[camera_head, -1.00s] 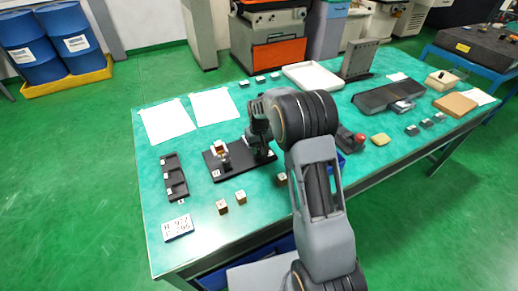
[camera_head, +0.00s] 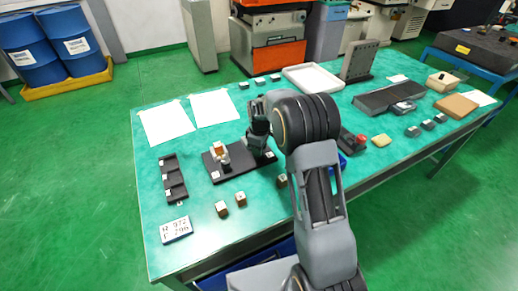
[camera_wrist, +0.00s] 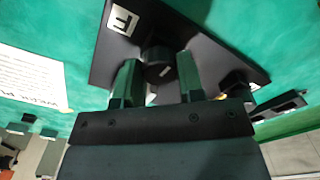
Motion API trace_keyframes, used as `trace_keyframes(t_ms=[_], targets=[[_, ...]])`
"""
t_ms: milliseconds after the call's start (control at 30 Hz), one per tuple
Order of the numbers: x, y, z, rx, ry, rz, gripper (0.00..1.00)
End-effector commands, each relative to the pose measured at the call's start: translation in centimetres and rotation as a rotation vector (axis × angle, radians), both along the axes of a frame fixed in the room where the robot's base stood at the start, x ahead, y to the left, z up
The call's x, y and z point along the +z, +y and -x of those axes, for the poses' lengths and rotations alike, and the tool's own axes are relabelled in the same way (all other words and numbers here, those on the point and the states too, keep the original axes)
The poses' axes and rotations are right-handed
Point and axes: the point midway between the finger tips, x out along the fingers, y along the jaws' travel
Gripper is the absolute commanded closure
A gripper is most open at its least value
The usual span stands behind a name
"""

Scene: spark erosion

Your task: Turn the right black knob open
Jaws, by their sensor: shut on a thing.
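The black base plate (camera_head: 238,166) lies on the green table, and its dark surface with a white letter label fills the upper wrist view (camera_wrist: 205,50). The right black knob (camera_wrist: 157,58) is a round knob with a small white mark; it sits between my fingers in the wrist view. My gripper (camera_wrist: 158,80) is shut on this knob from above. In the head view my gripper (camera_head: 259,147) stands at the right end of the plate and hides the knob. The knob's turn angle is hard to read.
A black tray (camera_head: 173,180) lies further left. Small blocks (camera_head: 240,198) lie in front. White sheets (camera_head: 212,107) lie behind.

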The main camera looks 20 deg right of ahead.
Motion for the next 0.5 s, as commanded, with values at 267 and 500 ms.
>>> trace_keyframes(t_ms=[267,500], targets=[[0.08,0.04,-0.05,0.075,-0.002,-0.001,0.88],[0.10,0.04,-0.05,0.089,-0.003,0.000,0.88]])
